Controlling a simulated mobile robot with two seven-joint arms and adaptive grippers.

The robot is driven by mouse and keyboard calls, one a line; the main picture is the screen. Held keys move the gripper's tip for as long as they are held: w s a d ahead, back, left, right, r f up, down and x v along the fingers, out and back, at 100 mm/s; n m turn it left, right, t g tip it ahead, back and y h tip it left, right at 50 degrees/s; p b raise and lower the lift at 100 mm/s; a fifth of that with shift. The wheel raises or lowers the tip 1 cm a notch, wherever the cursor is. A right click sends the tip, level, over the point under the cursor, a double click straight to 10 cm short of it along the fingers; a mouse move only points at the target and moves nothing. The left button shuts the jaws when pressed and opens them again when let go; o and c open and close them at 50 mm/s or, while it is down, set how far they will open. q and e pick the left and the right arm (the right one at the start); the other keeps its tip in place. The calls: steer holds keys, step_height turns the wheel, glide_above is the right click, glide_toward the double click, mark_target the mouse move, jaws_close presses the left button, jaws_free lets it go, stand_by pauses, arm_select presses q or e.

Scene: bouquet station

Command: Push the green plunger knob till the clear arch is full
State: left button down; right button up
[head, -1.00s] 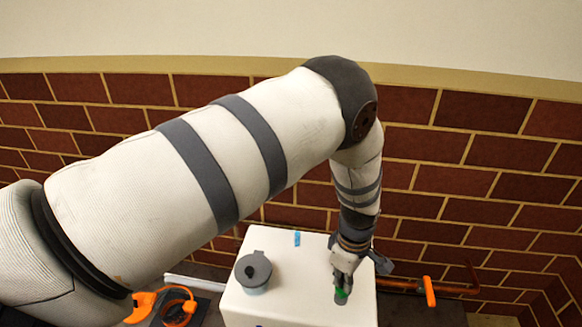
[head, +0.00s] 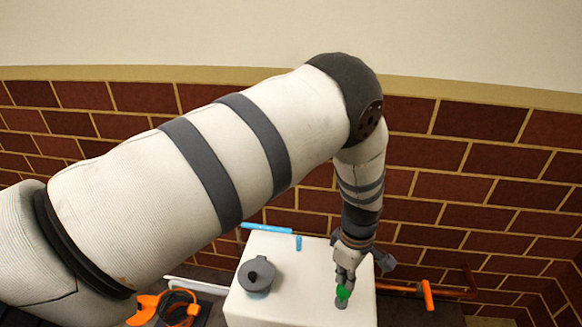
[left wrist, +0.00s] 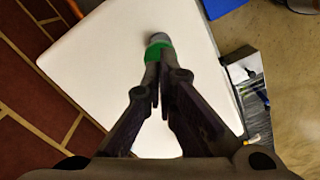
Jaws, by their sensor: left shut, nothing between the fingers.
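The green plunger knob (head: 343,292) stands on a grey base (head: 341,303) near the front right of the white box (head: 300,300). My left gripper (head: 345,281) is shut and empty, pointing down right at the knob. In the left wrist view, the knob (left wrist: 157,50) shows just beyond my fingertips (left wrist: 155,72); I cannot tell whether they touch. A bright blue bar (head: 266,229) shows at the box's back left edge, and a short blue strip (head: 298,243) is on the box's back part. I cannot make out the clear arch for sure. My right gripper is out of view.
A grey lidded pot (head: 258,275) stands on the left of the box top. Orange-handled items (head: 160,308) and a white bar (head: 195,285) lie left of the box. An orange handle (head: 428,295) is to its right, before a brick wall.

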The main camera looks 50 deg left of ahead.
mark_target(344, 289)
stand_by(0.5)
arm_select(q)
steer(key=shift+s+f+b, duration=0.1)
steer(key=shift+f+b, duration=1.4)
steer(key=shift+f, duration=0.85)
steer(key=shift+r+p, duration=1.7)
steer(key=shift+r, duration=0.7)
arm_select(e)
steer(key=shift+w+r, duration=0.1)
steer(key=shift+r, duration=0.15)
arm_select(q)
step_height(344, 289, up, 9)
steer(key=p, duration=0.5)
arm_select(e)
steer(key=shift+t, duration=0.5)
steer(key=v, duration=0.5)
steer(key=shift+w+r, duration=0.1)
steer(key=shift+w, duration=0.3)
